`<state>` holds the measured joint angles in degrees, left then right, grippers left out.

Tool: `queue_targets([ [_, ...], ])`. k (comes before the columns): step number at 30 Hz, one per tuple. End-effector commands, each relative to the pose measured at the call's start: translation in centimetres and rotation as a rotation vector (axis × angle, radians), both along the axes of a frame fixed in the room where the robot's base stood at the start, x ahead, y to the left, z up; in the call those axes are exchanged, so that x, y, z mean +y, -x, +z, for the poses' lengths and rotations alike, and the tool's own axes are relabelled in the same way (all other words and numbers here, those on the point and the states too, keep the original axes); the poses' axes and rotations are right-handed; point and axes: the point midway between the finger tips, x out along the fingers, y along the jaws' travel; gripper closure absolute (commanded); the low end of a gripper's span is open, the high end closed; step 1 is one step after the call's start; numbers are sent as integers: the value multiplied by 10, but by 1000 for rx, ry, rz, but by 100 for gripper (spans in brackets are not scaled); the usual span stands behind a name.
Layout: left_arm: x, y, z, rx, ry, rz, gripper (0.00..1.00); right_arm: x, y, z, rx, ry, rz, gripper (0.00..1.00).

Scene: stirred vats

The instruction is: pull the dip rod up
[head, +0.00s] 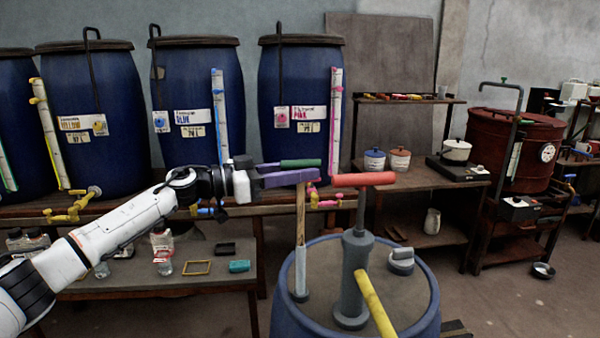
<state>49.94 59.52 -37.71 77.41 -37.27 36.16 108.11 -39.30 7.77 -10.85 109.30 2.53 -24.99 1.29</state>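The dip rod is a pale wooden rod (300,225) with a green crossbar handle (301,163). It stands upright in a grey collar on the lid of a blue drum (427,310) at the front. My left gripper (296,172) reaches in from the left at the rod's top, just below the green handle. Its near purple finger passes in front of the rod. The far finger is partly hidden behind the handle. A gap shows between the fingers, wider than the rod, so the gripper looks open around it. My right gripper is out of view.
A grey hand pump (355,270) with a red handle (364,179) and yellow spout (375,302) stands close right of the rod. A grey cap (401,262) lies on the lid. Blue vats (300,80) line the back. A low table (215,270) with small items is at left.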

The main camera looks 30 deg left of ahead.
Motion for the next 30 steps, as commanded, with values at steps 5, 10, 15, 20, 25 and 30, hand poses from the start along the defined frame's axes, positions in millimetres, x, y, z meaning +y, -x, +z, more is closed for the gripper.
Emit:
queue_targets([
  [5, 7, 7, -3, 4, -2, 0, 70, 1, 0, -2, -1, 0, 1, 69],
  [10, 28, 30, -6, 5, -5, 3, 70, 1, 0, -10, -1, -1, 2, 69],
  [15, 50, 55, -6, 4, -5, 2, 70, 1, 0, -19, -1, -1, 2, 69],
  [20, 64, 71, -4, 2, -2, 2, 70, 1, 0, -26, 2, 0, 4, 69],
  [25, 68, 77, 0, -1, -1, 0, 70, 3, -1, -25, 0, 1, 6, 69],
  [30, 68, 78, 1, -1, 0, 0, 70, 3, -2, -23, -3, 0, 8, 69],
])
